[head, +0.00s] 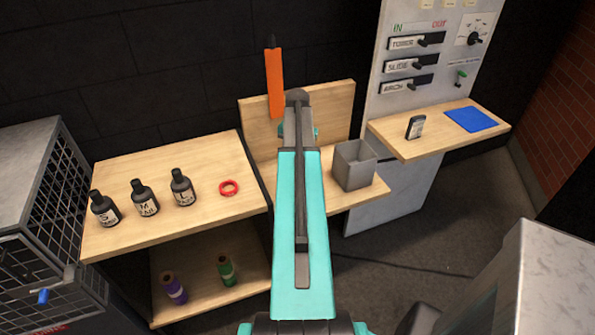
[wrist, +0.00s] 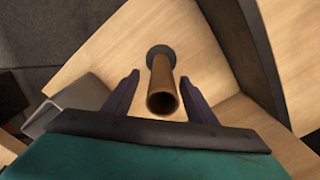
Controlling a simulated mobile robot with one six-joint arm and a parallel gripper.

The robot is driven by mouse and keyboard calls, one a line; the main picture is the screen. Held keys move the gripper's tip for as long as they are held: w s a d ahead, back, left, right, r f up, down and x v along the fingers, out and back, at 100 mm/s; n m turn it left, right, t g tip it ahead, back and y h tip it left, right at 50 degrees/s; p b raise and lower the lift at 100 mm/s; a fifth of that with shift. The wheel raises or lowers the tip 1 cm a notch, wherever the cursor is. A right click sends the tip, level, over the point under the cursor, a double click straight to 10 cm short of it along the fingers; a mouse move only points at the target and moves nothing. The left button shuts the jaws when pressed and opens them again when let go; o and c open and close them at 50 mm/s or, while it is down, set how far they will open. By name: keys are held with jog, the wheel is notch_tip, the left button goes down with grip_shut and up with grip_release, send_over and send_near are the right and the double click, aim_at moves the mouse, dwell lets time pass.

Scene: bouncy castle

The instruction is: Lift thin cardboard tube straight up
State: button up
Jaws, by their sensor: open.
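The thin cardboard tube (wrist: 163,88) shows in the wrist view as a brown hollow tube with its open end toward the camera. It stands on a dark round base (wrist: 158,52) on a wooden surface (wrist: 200,28). My gripper (wrist: 161,85) is open, with one dark finger on each side of the tube. A gap shows between each finger and the tube. In the head view my teal arm covers the place where the tube stands, so the tube is hidden there.
A grey square bin (head: 353,165) stands right of my arm. Several dark bottles (head: 145,198) and a red ring (head: 229,188) are on the left table. An orange strip (head: 274,84) rises behind. A control panel (head: 418,65) stands at the right above a shelf (head: 440,130).

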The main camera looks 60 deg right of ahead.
jog(key=shift+w+d+f+p, duration=0.1)
jog(key=shift+f+p, duration=1)
jog(key=shift+f, duration=1.45)
jog(key=c, duration=1.1)
